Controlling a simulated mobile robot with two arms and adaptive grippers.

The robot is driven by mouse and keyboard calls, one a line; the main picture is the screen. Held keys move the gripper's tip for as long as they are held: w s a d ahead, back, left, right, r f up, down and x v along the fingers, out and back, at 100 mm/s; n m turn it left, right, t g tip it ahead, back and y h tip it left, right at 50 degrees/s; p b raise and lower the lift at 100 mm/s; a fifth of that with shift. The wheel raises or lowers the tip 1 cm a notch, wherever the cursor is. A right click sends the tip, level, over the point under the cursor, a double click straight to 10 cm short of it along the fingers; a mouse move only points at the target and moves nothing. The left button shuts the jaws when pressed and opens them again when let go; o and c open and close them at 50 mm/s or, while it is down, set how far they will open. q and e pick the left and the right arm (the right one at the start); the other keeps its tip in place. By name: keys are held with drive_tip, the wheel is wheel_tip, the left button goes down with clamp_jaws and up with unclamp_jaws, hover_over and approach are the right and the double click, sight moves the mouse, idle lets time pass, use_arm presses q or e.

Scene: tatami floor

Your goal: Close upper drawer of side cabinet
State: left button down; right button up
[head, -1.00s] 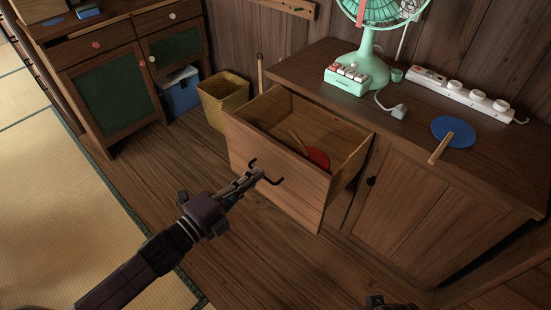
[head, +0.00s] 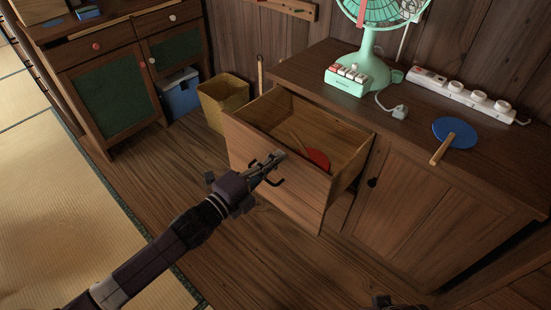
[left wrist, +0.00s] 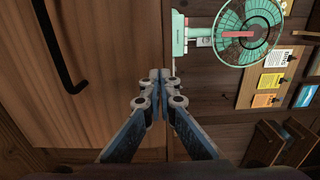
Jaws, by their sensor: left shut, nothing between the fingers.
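The side cabinet (head: 430,205) stands at the right in the head view. Its upper drawer (head: 255,150) is pulled well out, and a red round paddle with a wooden handle (head: 317,158) lies inside. My left gripper (head: 279,156) is shut and empty, in front of the drawer's front panel near its upper edge; I cannot tell if it touches. It hides part of the drawer's dark handle (head: 275,183). In the left wrist view, the shut fingertips (left wrist: 160,76) show beside the wooden front and its black handle (left wrist: 62,50). A small dark part of mine shows at the bottom edge of the head view.
A green fan (head: 365,70), a white power strip (head: 465,93) and a blue round paddle (head: 454,132) are on the cabinet top. A yellow bin (head: 222,98) and blue box (head: 180,95) stand behind the drawer, left of it. The floor in front is clear.

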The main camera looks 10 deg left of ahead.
sight(288, 149)
use_arm(q)
drive_tip(key=shift+w, duration=0.1)
